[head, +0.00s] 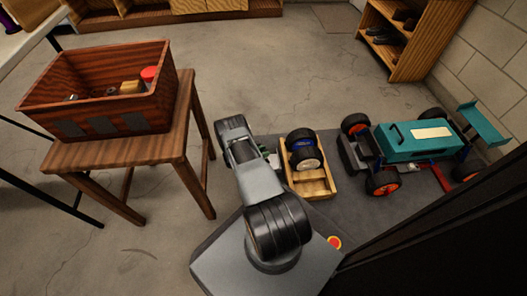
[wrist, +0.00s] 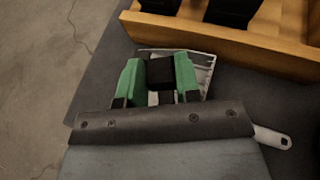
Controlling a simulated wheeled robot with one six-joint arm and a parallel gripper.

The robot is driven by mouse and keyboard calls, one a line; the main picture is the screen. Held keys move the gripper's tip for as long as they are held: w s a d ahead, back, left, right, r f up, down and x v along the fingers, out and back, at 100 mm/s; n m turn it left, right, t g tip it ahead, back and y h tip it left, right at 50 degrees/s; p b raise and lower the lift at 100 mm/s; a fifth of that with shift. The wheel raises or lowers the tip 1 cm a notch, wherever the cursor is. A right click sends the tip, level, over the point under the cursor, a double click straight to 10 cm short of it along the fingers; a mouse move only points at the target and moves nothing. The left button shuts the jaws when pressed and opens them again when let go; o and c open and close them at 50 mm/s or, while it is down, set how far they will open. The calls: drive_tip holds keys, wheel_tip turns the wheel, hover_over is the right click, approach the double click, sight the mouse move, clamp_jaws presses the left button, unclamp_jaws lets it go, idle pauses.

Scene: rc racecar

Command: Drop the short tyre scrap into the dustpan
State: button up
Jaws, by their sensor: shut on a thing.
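My gripper (wrist: 158,78) shows in the wrist view with its two green fingers shut on a small black block, the short tyre scrap (wrist: 160,72). A pale, ribbed-edged piece, which looks like the dustpan (wrist: 207,64), lies under and behind the fingers. The scrap appears over it; I cannot tell the height between them. A pale handle with a hole in its end (wrist: 273,137) sticks out at the lower right; whether it joins the dustpan is hidden by my gripper. In the head view my arm covers most of this spot.
A wooden tray with wheels (head: 313,188) stands just right of my gripper. A teal racecar (head: 405,143) with orange wheels is farther right on the dark mat (head: 345,205). A wooden crate (head: 98,95) sits on a stool (head: 178,145) at left. A shelf (head: 408,50) stands at back right.

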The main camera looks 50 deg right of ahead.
drive_tip(key=o, duration=1)
drive_tip(key=shift+p+v, duration=1.45)
drive_tip(key=shift+v, duration=2.35)
